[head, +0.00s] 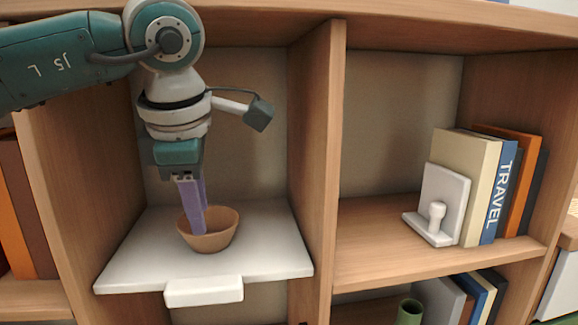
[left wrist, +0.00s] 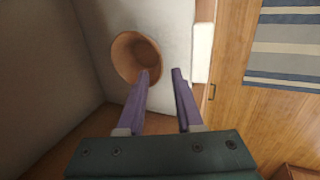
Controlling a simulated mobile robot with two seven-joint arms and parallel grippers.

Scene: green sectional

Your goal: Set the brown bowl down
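The brown bowl (head: 222,238) sits upright on a white pull-out board (head: 270,262) in the left bay of the wooden shelf, and appears to rest on it. My left gripper (head: 196,232) points down at the bowl, with its purple fingers overlapping the bowl's left part. In the left wrist view, the fingers (left wrist: 161,72) are spread apart. One fingertip reaches over the mouth of the bowl (left wrist: 125,52), and the other is beyond the rim over the white board. Contact with the bowl wall cannot be made out. My right gripper is not in view.
A wooden divider (head: 316,160) stands right of the board, and a side panel (head: 75,190) left of it. In the right bay, a white bookend (head: 452,195) leans by several books (head: 480,180). A green cylinder (head: 410,312) shows below. Board space around the bowl is clear.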

